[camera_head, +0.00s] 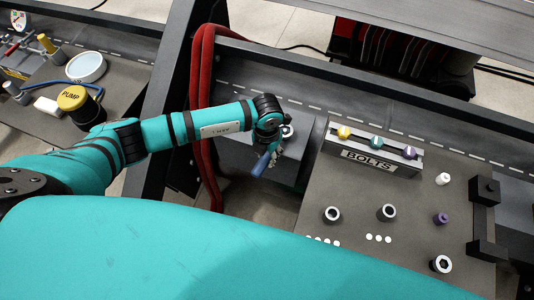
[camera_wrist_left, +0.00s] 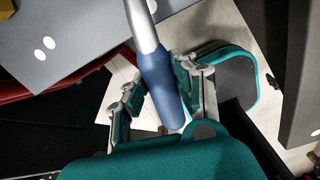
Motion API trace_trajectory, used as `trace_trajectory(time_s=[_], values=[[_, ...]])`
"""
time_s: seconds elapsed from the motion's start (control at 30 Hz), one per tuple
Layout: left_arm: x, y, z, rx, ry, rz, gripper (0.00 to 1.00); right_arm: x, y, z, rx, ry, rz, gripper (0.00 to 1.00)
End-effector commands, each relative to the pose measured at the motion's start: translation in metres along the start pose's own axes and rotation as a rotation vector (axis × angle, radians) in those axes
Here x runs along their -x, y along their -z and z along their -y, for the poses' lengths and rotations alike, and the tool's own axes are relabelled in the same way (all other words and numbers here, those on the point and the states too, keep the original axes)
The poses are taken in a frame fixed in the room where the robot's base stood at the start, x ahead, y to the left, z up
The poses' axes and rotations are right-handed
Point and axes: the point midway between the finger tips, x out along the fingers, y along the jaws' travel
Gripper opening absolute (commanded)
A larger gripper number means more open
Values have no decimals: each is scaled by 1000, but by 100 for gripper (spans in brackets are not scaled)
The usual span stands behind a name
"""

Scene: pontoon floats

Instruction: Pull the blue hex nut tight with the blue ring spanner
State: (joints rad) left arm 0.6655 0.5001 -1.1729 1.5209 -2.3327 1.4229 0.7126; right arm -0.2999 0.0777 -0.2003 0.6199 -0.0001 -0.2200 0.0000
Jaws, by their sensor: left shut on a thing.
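My left gripper (camera_head: 270,148) is above the grey block left of the bolt rack, shut on the blue-handled spanner (camera_head: 261,164). In the left wrist view, the fingers of the left gripper (camera_wrist_left: 160,88) close around the spanner's blue handle (camera_wrist_left: 157,76), and its silver shaft runs up out of the picture. The spanner's ring end is out of that view. A small pale ring (camera_head: 288,131) shows beside the gripper in the head view; I cannot tell whether it is the spanner's end or a fitting. I cannot make out the blue hex nut. My right gripper is not in view.
A rack marked BOLTS (camera_head: 368,162) holds yellow, teal and purple-headed bolts. Several ring-topped fittings stand on the grey deck (camera_head: 345,188). Red hoses (camera_head: 202,75) hang left of the gripper. A yellow PUMP cap (camera_head: 73,97) is at the far left.

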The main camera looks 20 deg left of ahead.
Motion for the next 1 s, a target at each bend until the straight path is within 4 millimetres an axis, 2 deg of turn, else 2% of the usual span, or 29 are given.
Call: trace_trajectory(time_s=[0.47,1.0], values=[[0,0,0,0,1,1,0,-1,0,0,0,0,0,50],[-11,0,1,0,1,1,0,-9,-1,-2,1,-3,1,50]])
